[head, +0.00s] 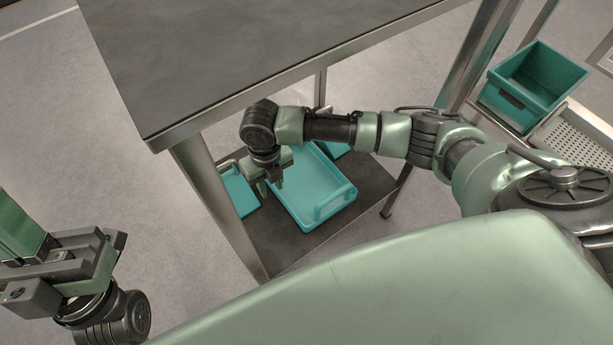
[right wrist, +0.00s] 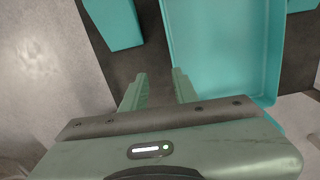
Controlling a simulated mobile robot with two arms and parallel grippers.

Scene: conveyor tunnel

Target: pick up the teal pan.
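The large teal pan (head: 318,190) lies on the dark lower shelf under the steel table, with a raised handle at its near end. It also shows in the right wrist view (right wrist: 225,55). My right gripper (head: 276,183) is at the pan's left long side, pointing down. In the right wrist view its fingers (right wrist: 158,74) are apart with nothing held; the right finger overlaps the pan's left edge and the left one is over bare shelf. I cannot tell whether they touch the pan. My left gripper (head: 70,262) is at the lower left, away from the shelf; its fingers are unclear.
Another teal piece (head: 239,192) lies left of the pan, and one more (head: 338,148) is partly hidden behind my right arm. The steel table top (head: 230,55) overhangs the shelf, with legs (head: 215,200) at its corners. A teal bin (head: 535,85) stands at the right.

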